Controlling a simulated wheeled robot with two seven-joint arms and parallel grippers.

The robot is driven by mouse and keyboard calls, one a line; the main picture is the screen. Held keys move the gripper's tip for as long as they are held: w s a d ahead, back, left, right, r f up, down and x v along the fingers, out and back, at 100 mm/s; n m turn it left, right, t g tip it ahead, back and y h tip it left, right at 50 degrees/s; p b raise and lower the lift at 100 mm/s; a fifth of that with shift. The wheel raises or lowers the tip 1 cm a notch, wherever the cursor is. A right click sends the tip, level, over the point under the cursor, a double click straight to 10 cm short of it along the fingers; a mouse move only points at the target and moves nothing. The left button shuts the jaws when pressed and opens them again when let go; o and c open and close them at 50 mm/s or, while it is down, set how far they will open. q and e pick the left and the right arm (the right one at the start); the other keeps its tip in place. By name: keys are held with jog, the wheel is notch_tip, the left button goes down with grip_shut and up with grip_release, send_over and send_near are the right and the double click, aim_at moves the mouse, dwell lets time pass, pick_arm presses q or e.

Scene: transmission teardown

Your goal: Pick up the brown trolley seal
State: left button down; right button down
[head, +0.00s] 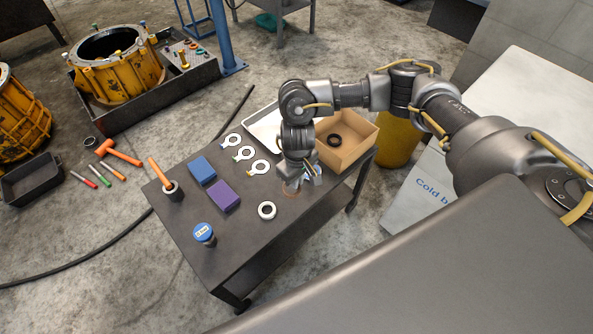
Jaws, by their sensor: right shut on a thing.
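My right gripper (299,182) reaches down to the top of the dark trolley (262,238). It is shut on the brown seal (291,192), of which only a thin brown edge shows below the fingers. The gripper and wrist hide the rest of the seal, and I cannot tell whether it is clear of the trolley top. My left gripper is not in view.
A cardboard box (352,151) holding a black ring and a pale tray (266,124) are behind.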

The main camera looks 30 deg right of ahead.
jog(key=s+a+r+p, duration=0.2)
jog(key=s+a+r, duration=0.1)
jog(key=s, duration=0.3)
jog(key=shift+s, duration=0.25)
